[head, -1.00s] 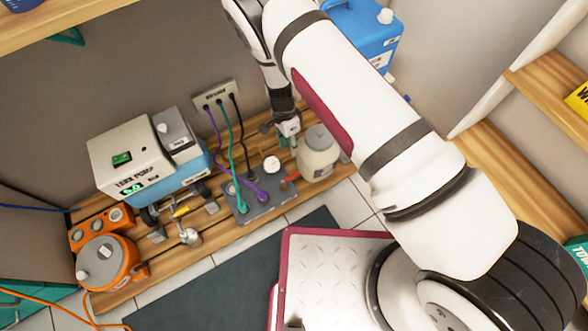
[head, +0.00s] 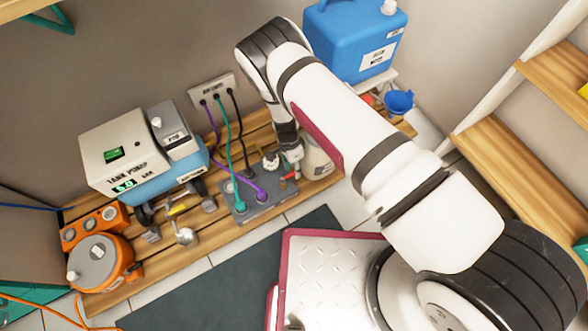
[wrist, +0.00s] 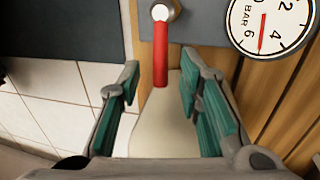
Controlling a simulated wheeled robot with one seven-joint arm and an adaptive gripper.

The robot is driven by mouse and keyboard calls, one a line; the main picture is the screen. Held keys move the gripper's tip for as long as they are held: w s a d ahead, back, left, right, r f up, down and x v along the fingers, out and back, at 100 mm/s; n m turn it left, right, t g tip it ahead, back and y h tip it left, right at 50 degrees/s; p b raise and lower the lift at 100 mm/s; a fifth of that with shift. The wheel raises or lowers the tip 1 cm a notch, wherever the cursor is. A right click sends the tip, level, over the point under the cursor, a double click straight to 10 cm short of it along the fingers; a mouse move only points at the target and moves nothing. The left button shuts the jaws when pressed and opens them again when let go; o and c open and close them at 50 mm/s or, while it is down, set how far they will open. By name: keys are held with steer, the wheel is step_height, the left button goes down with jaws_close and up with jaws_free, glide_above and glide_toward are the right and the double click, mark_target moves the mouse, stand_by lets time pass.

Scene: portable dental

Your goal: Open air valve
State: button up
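The air valve's red lever (wrist: 160,55) hangs from a round metal fitting (wrist: 163,10) on a grey panel in the wrist view. It also shows small in the head view (head: 290,177), at the right end of the grey manifold plate (head: 255,211). My gripper (wrist: 159,66) is open, with a green-padded finger on each side of the lever's lower end. Gaps show on both sides, so neither finger appears to touch it. A pressure gauge marked BAR (wrist: 285,22) sits right of the lever. In the head view my gripper (head: 291,158) is partly hidden.
A beige jar (head: 320,163) stands close to my gripper. A white-and-blue tank pump (head: 115,150), an orange unit (head: 100,262) and a blue jerrycan (head: 350,45) are nearby. Purple, teal and black cables run from the manifold to the wall socket (head: 212,92).

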steer(key=shift+f, duration=0.35)
jaws_close()
